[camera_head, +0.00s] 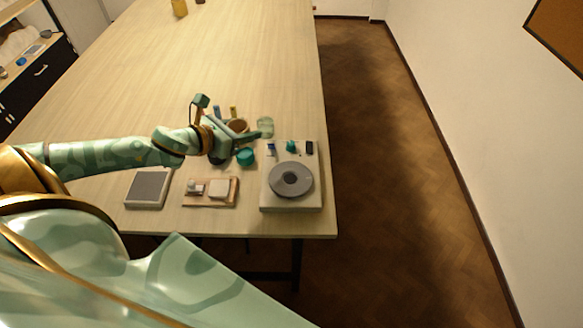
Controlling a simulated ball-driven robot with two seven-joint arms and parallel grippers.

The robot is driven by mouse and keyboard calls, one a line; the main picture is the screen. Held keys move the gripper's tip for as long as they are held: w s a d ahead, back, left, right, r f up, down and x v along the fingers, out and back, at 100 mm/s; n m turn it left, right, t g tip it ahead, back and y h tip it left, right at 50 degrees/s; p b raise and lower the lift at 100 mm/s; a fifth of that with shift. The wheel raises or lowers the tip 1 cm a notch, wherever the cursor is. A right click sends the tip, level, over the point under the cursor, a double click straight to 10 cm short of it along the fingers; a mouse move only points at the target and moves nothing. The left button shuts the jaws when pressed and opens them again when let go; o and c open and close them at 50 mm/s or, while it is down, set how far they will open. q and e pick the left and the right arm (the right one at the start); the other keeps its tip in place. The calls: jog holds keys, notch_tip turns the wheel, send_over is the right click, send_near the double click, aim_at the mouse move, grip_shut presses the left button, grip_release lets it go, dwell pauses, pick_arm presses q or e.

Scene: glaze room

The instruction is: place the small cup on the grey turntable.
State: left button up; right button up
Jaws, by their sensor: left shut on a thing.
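The grey turntable (291,180) is a round disc with a darker centre, set on a pale square base (292,207) near the table's front right corner. Its disc looks bare. My left gripper (257,137) is behind and left of it, with its fingers pointing right. It is shut on what looks like a small pale green cup (265,124) at its fingertips. The fingers hide part of the things around it. A teal round pot (246,157) sits just below the fingers in the picture. My right gripper is not in view.
A wooden board (233,202) with pale pieces and a grey-topped flat box (149,188) lie along the front edge. A brown round thing (238,125) is behind the gripper. Small teal and dark items stand along the back of the turntable base. The far table is mostly clear.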

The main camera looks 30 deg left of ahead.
pick_arm(q)
jog(key=w+d+f, duration=0.3)
jog(key=w+d, duration=0.1)
jog(key=d, duration=0.3)
send_over(295, 176)
jog(key=a, duration=0.1)
notch_tip(295, 176, down, 5)
jog(key=shift+s+f, duration=0.1)
jog(key=shift+s, duration=0.05)
jog(key=shift+w+d+f+b, duration=0.2)
jog(key=shift+d+f+b, duration=0.15)
jog(key=shift+f, duration=0.2)
notch_tip(295, 176, down, 3)
jog(key=shift+d+f+b, duration=0.1)
jog(key=shift+b, duration=0.25)
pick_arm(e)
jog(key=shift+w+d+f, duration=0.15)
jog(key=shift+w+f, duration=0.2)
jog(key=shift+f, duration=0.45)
pick_arm(q)
jog(key=o, duration=1.1)
jog(key=shift+f, duration=0.1)
jog(key=shift+c, duration=0.2)
